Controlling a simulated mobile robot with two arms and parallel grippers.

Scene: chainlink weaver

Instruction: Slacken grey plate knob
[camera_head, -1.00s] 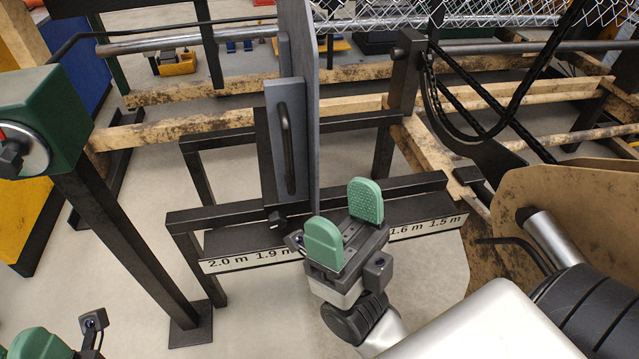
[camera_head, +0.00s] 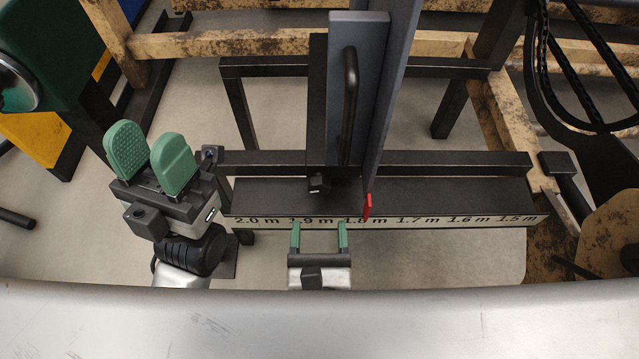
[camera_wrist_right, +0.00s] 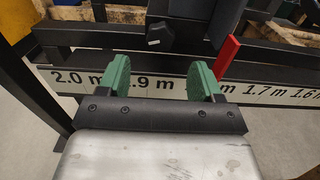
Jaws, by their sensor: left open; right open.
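The grey plate (camera_head: 356,70) stands upright on the dark rail, with a long black handle on its face. Its small black knob (camera_head: 318,183) sits at the plate's foot, just above the scale. The knob also shows in the right wrist view (camera_wrist_right: 160,36), ahead of the fingers. My right gripper (camera_head: 320,238) is open and empty, with its green fingers pointing at the rail just in front of and below the knob, apart from it in the head view. My left gripper (camera_head: 150,158) is open and empty, left of the rail's end.
The scale strip (camera_head: 440,221) runs along the rail's front edge. A green box on a post (camera_head: 50,50) stands at the left. Black chains (camera_head: 590,70) hang at the right.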

